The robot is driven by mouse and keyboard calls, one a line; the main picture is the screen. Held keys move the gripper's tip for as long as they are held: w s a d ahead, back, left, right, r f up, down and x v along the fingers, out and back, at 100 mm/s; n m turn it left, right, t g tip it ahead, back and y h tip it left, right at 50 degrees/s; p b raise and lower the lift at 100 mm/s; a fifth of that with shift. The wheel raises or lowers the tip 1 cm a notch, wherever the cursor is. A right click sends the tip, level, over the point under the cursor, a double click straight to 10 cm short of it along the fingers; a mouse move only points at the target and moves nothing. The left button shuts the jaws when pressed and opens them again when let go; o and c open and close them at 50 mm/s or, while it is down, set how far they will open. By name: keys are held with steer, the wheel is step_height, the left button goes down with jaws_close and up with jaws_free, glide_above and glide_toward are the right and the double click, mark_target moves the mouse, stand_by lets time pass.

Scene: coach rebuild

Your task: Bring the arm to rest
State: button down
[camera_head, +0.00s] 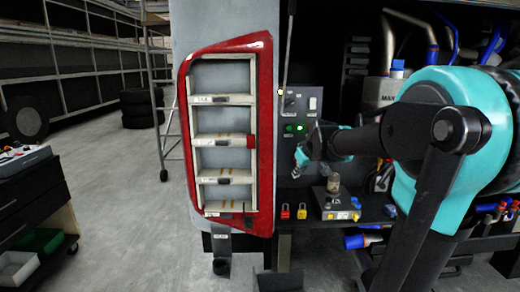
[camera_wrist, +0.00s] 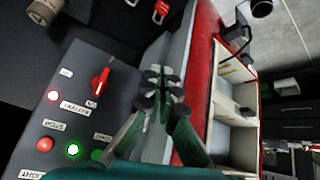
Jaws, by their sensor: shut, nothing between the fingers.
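My gripper (camera_head: 302,160) is in front of the coach's side, just below the grey control panel (camera_head: 308,103) and right of the red-framed lamp housing (camera_head: 266,110). My arm reaches in from the right. In the wrist view my gripper (camera_wrist: 158,88) has its fingertips together, with nothing held between them. The control panel (camera_wrist: 75,60) lies left of the fingers there, with a red rotary switch (camera_wrist: 100,81), a lit green button (camera_wrist: 73,149) and a red button (camera_wrist: 45,144). Whether the fingers touch anything cannot be told.
A red padlock (camera_head: 285,212) and a yellow padlock (camera_head: 302,211) are below the gripper, beside a small device (camera_head: 335,203) on a shelf. A dark cart (camera_head: 35,205) stands at left, and a ladder (camera_head: 160,90) behind. The floor between them is clear.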

steer(key=s+d+f+m+g+h, duration=0.1)
steer(key=s+f+m, duration=0.1)
steer(key=s+f, duration=0.9)
steer(key=s+d+f+m+g+h, duration=0.1)
steer(key=s+d+f+m+g, duration=0.1)
steer(key=s+f, duration=0.9)
steer(key=s+m, duration=0.1)
steer(key=s, duration=0.5)
steer(key=shift+s+d+f, duration=0.15)
stand_by(0.6)
